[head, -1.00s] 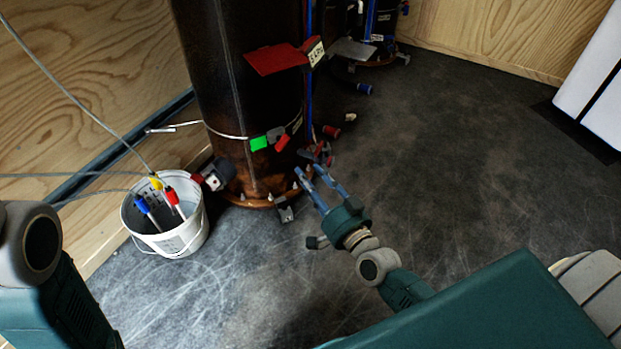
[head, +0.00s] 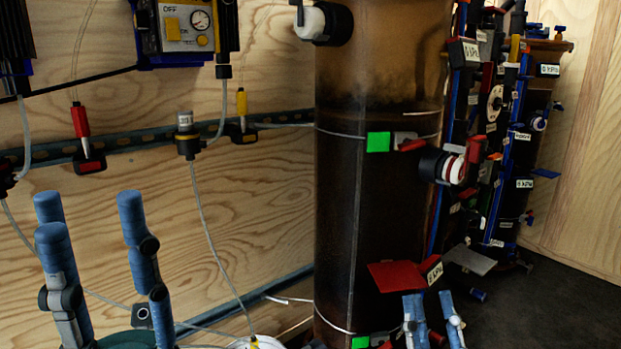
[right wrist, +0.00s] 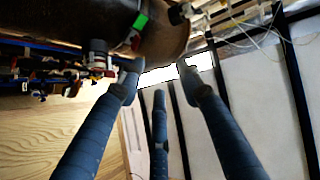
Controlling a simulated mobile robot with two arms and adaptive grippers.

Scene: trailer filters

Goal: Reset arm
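My left gripper (head: 90,222) stands at the lower left of the head view, with its blue fingers pointing up and spread apart. Nothing is between them. My right gripper (head: 432,309) shows only its blue fingertips at the bottom edge of the head view, in front of the dark filter cylinder (head: 385,220). In the right wrist view its three fingers (right wrist: 160,86) are spread and empty. The cylinder also shows at the top of that view (right wrist: 75,18). The rest of both arms is out of view or hidden.
A red plate (head: 395,275) sticks out from the cylinder low down. Valves and labelled pipes crowd its right side. Dark floor (head: 560,310) is clear at lower right.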

